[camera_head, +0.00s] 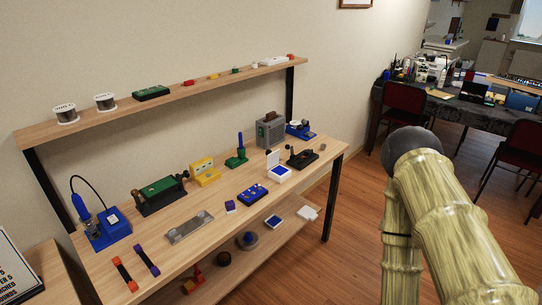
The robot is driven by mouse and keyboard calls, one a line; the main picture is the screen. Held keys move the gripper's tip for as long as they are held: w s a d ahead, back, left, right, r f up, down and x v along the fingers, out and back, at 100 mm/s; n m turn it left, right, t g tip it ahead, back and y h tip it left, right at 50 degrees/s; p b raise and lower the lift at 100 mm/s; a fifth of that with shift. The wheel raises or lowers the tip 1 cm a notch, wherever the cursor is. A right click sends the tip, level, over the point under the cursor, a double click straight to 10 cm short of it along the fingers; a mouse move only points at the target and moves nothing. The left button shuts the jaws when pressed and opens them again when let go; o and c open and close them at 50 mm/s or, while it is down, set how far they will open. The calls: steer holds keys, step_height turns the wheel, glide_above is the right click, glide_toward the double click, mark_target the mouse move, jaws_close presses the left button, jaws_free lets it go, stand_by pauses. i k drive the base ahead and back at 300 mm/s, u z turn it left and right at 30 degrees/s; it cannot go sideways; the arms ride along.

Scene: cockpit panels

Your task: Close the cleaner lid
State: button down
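A small white box with a blue area on top (280,174) stands on the workbench, right of the middle. A white flap (272,159) stands upright at its back left, like a raised lid; this looks most like the cleaner, though no label is readable. My arm is at the right of the view, over the floor and apart from the bench. My gripper is outside the picture, so its fingers are hidden.
An upper shelf (175,94) runs behind. Wooden floor (345,235) is clear between bench and arm.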

mark_target(273, 158)
steer(key=u, duration=0.05)
steer(key=k, duration=0.85)
steer(key=z, duration=0.6)
steer(key=i, duration=1.6)
steer(key=u, duration=0.7)
